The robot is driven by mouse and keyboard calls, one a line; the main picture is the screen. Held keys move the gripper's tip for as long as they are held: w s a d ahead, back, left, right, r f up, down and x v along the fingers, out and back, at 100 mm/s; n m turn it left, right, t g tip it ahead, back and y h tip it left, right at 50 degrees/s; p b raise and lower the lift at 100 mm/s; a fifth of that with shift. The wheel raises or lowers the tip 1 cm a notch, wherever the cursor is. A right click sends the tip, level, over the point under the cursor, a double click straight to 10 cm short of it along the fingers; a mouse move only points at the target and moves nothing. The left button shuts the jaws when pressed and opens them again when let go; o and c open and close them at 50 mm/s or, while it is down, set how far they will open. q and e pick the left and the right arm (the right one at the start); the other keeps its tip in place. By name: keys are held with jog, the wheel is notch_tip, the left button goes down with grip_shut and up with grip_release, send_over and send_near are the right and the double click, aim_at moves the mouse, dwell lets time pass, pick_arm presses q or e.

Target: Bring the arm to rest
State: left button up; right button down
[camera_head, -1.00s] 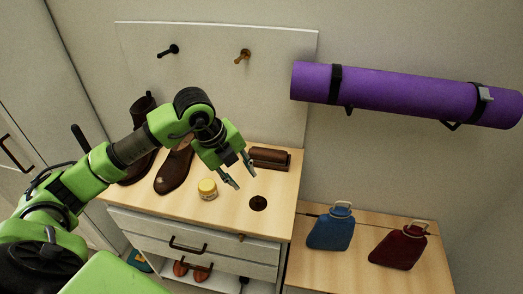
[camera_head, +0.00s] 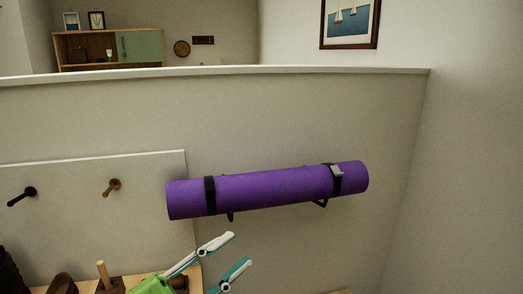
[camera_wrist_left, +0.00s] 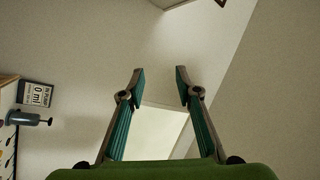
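My left gripper (camera_head: 232,250) shows at the bottom of the head view, its two pale and teal fingers spread apart below the purple rolled mat. In the left wrist view the gripper (camera_wrist_left: 158,82) has its fingers open with nothing between them. Only pale wall surfaces show beyond the fingertips. Most of the left arm is below the head view's edge. My right gripper is in neither view.
The purple mat (camera_head: 275,189) is strapped to the wall. Two pegs, one dark (camera_head: 21,197) and one brown (camera_head: 112,187), stick out from a white panel. A small sign (camera_wrist_left: 37,94) shows in the wrist view. The cabinet top is mostly cut off below.

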pick_arm(q)
jog(key=w+a+n+t+y, duration=0.3)
jog(key=a+n+t+y, duration=0.35)
jog(key=n, duration=0.25)
jog(key=w+a+f+n+y, duration=0.1)
jog(key=a+f+n+y, duration=0.8)
jog(key=a+f+y, duration=0.15)
jog(key=s+a+f+n+g+y, duration=0.2)
jog(key=s+f+g, duration=0.25)
jog(key=f, duration=0.45)
jog(key=s+d+f+g+h, duration=0.1)
jog(key=s+d+f+g, duration=0.1)
jog(key=s+f+g, duration=0.6)
jog(key=s+d+f+g+h, duration=0.1)
jog(key=s+d+f+g, duration=0.25)
jog(key=s+f, duration=0.75)
jog(key=s+f+g, duration=0.1)
jog(key=s+f, duration=0.1)
jog(key=f, duration=1)
jog(key=s+f, duration=0.2)
jog(key=f, duration=1)
jog(key=s+a+f, duration=0.2)
jog(key=s+f, duration=0.6)
jog(key=s+a+f+g, duration=0.1)
jog(key=s+a+f, duration=0.1)
jog(key=s+f, duration=0.6)
jog(key=shift+s+f+m, duration=0.25)
jog(key=shift+s+m, duration=0.05)
jog(key=shift+s, duration=0.05)
